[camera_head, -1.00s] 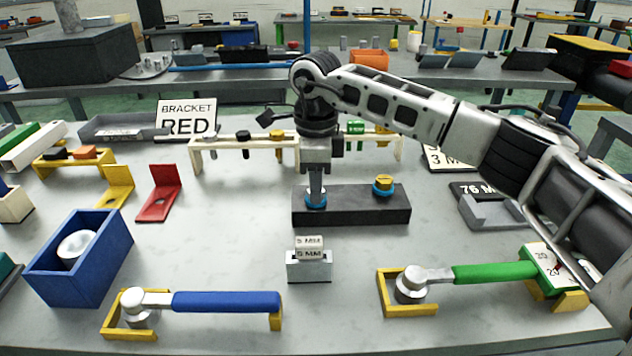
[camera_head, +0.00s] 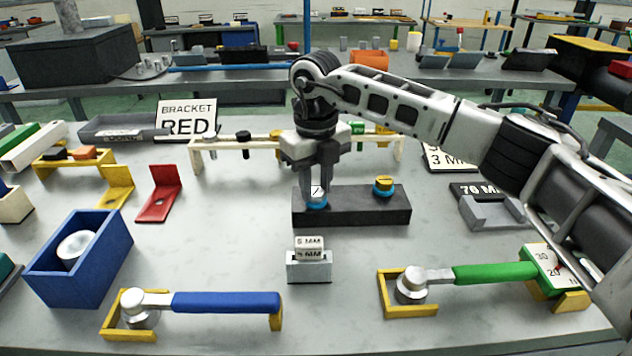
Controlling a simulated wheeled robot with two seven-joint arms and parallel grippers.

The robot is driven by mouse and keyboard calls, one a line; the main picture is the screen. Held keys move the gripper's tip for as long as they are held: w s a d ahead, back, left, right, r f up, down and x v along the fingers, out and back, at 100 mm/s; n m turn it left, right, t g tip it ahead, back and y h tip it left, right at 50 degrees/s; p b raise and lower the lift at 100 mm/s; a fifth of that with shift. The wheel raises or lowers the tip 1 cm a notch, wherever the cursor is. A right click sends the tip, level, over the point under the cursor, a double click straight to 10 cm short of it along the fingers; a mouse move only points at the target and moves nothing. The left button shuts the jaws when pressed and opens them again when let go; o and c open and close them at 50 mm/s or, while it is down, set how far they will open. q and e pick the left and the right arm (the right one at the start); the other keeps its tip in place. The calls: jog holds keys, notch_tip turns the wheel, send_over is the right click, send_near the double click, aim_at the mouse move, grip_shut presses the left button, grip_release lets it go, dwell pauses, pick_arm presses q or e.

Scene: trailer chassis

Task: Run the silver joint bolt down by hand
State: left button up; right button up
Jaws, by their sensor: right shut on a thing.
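The silver joint bolt (camera_head: 317,191) stands upright in the left blue ring of a dark joint block (camera_head: 350,212). A pale face with a dark mark shows on its head. My right gripper (camera_head: 318,185) reaches straight down from above, its fingers on either side of the bolt head, shut on it. The fingers hide part of the bolt, and I cannot tell how deep it sits. A yellow bolt (camera_head: 383,184) stands in the right blue ring of the same block. My left gripper is not in view.
A white rack (camera_head: 220,146) with several bolts stands just behind. A blue box (camera_head: 80,258) stands at left; bare table lies between.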

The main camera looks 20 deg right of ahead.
jog(key=m, duration=0.7)
jog(key=shift+w+r, duration=0.15)
jog(key=shift+r, duration=0.2)
jog(key=shift+c, duration=0.2)
jog(key=m, duration=0.7)
jog(key=shift+m+p, duration=0.35)
jog(key=shift+m, duration=0.05)
jog(key=m, duration=0.4)
jog(key=shift+m+p, duration=0.3)
jog(key=m, duration=0.4)
jog(key=shift+m+p, duration=0.35)
jog(key=shift+m, duration=0.05)
